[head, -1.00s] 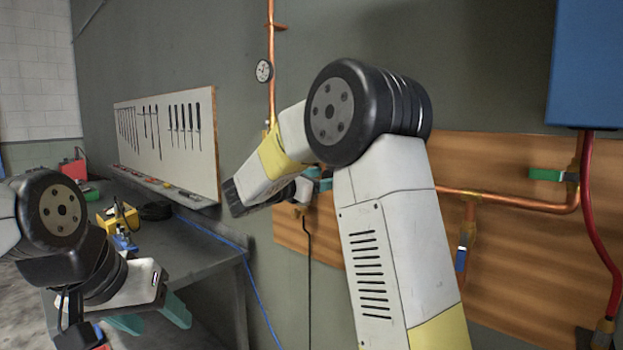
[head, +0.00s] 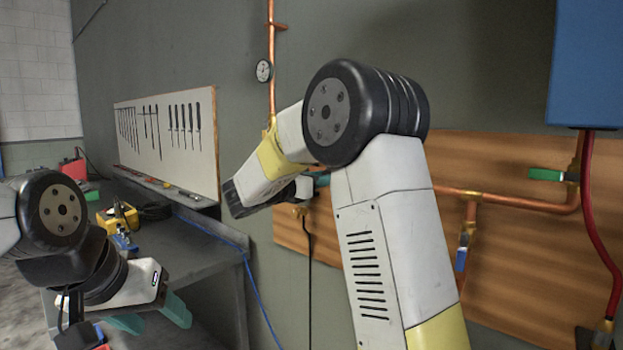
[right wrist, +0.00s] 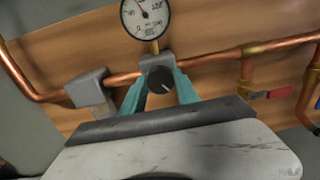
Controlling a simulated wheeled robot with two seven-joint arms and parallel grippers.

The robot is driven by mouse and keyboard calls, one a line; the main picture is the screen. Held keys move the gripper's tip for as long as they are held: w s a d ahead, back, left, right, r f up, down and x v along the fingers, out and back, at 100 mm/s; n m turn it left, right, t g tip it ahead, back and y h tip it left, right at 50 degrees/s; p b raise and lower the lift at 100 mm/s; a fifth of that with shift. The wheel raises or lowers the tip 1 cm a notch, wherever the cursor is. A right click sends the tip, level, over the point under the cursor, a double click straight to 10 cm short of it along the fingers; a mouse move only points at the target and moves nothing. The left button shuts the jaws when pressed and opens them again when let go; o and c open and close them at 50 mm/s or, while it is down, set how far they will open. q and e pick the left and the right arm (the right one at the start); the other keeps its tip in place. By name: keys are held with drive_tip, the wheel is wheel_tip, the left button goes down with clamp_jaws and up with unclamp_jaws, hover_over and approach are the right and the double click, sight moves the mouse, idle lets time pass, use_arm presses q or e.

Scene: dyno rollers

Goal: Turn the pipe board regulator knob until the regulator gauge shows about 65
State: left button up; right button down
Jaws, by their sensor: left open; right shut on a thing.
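In the right wrist view, the dark round regulator knob (right wrist: 160,80) sits on a grey body on the copper pipe, a pale mark on its face. My right gripper (right wrist: 160,88) is shut on it, one teal finger on each side. Just above, the white regulator gauge (right wrist: 146,20) is cut by the top edge; its needle points up and left, but I cannot read the exact value. In the head view my right arm hides knob and gauge. My left gripper (head: 151,317) is open and empty at the lower left, beside the workbench.
The wooden pipe board (head: 520,240) carries copper pipes and a green-handled valve (head: 548,175). A blue box (head: 590,65) with a red hose hangs at the right. Another small gauge (head: 264,71) is on the wall. A workbench (head: 205,262) stands at left.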

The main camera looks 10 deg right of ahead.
drive_tip(key=c, duration=0.9)
unclamp_jaws()
drive_tip(key=v, duration=0.7)
drive_tip(key=shift+s+a, duration=0.2)
drive_tip(key=shift+a, duration=0.1)
